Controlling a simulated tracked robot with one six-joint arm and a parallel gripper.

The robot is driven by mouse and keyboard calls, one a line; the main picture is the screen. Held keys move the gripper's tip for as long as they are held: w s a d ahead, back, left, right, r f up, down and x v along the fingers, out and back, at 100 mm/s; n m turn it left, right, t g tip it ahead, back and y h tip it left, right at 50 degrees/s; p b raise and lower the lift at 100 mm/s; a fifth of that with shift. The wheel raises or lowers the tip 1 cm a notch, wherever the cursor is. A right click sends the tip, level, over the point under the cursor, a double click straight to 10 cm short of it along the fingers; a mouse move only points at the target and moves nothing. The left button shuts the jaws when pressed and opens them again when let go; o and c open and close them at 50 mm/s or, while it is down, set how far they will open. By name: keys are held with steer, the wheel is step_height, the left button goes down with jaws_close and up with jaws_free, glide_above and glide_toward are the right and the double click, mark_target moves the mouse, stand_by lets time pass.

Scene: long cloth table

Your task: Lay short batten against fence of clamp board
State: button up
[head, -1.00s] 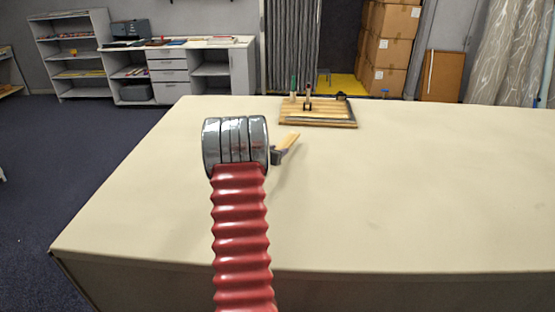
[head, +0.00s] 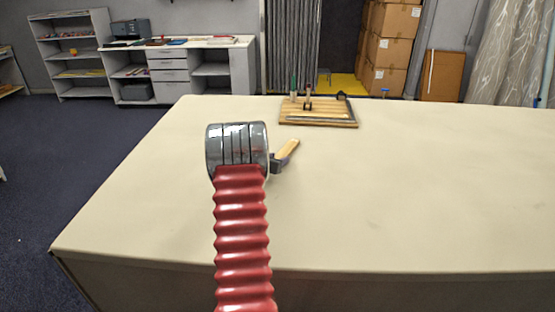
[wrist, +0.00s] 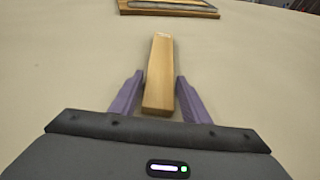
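The short batten (wrist: 159,75) is a pale wooden bar. In the wrist view it lies lengthwise between the two purple fingers of my gripper (wrist: 160,76), with its far end reaching beyond the fingertips. The fingers sit close along its sides, and any slim gap there is hard to judge. In the head view the batten (head: 290,148) sticks out to the right of my arm, low over the table. The clamp board (head: 318,118) lies at the table's far edge, well beyond the batten; its near edge shows in the wrist view (wrist: 166,10).
The cloth table (head: 420,190) is clear around my gripper and to the right. Upright clamp parts (head: 307,99) with red and green tips stand on the board. Shelves (head: 75,60) and stacked cartons (head: 390,45) are beyond the table.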

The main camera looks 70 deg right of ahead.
steer(key=shift+o, duration=1.3)
steer(key=shift+a+r, duration=0.1)
steer(key=shift+r, duration=0.05)
steer(key=v, duration=1.2)
